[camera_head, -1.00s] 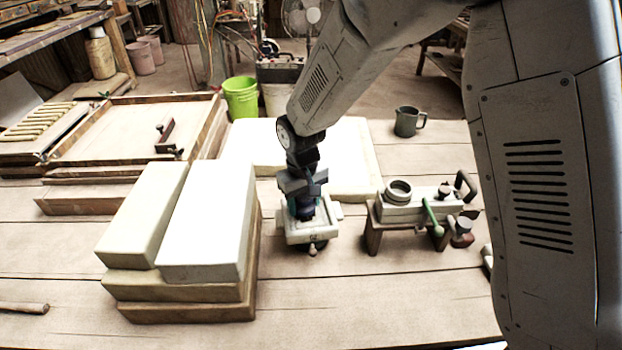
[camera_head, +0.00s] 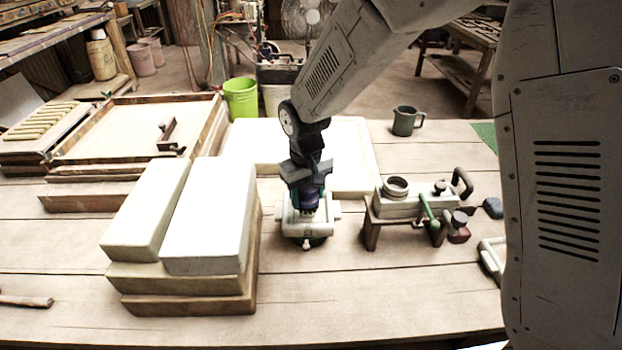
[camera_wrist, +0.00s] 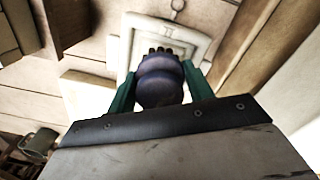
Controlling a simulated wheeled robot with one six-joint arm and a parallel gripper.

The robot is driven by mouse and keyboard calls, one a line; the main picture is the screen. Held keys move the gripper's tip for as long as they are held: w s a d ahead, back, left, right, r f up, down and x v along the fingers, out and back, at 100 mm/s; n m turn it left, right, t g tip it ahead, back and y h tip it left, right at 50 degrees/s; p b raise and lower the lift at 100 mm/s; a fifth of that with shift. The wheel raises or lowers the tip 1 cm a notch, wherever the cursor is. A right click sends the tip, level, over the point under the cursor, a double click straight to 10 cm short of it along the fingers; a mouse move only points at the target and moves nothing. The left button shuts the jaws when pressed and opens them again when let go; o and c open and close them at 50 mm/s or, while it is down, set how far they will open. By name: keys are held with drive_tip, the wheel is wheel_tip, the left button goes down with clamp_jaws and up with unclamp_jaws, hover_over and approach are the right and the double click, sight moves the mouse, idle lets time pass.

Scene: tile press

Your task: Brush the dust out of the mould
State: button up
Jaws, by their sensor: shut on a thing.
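The mould (camera_head: 307,228) is a pale square frame on the table, right of the stacked pale blocks. It also shows in the wrist view (camera_wrist: 196,37), with a small ring at its far edge. My gripper (camera_head: 307,185) is above the mould, pointing down. In the wrist view its green fingers (camera_wrist: 158,88) are shut on a dark purple rounded brush (camera_wrist: 158,78). Dark bristle tufts show at the brush's far end, over the mould's inside. I cannot tell whether the bristles touch it. Dust in the mould cannot be made out.
Stacked pale blocks (camera_head: 205,215) stand close on the left. A small press-like stand (camera_head: 405,205) with a green-handled lever is on the right. A pale slab (camera_head: 350,155) lies behind, and a dark mug (camera_head: 407,121) stands farther back.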

drive_tip(key=shift+r, duration=2.25)
